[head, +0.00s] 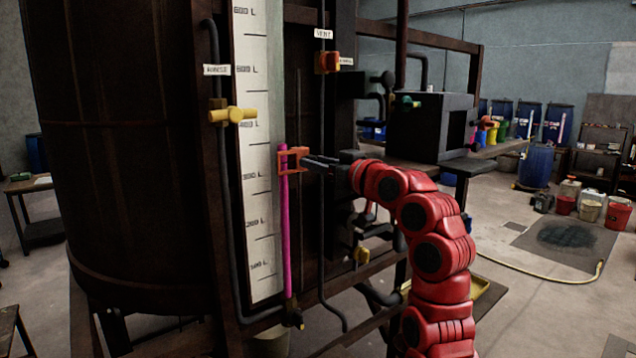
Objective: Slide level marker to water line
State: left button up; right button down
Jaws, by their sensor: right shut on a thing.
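The level marker is an orange open frame (282,161) around the sight tube beside the white litre scale (258,180) on the dark vat. The tube holds a pink liquid column (286,235). Its top shows near the marker's upper edge, between the 300 L and 400 L labels. My right gripper (308,162) reaches in from the right and is shut on the marker's right side. The fingertips partly hide that side. My left gripper is out of view.
A yellow valve handle (232,115) and a dark pipe stand left of the scale. An orange valve (327,62) sits above right on the vent pipe. A dark box (430,127) stands on a bench behind my right arm.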

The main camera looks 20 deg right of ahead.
notch_tip(320, 180, up, 4)
jog(key=shift+p, duration=0.35)
jog(key=c, duration=0.5)
grip_release()
jog(key=b+v, duration=0.5)
jog(key=v, duration=1.2)
jog(key=shift+s, duration=0.15)
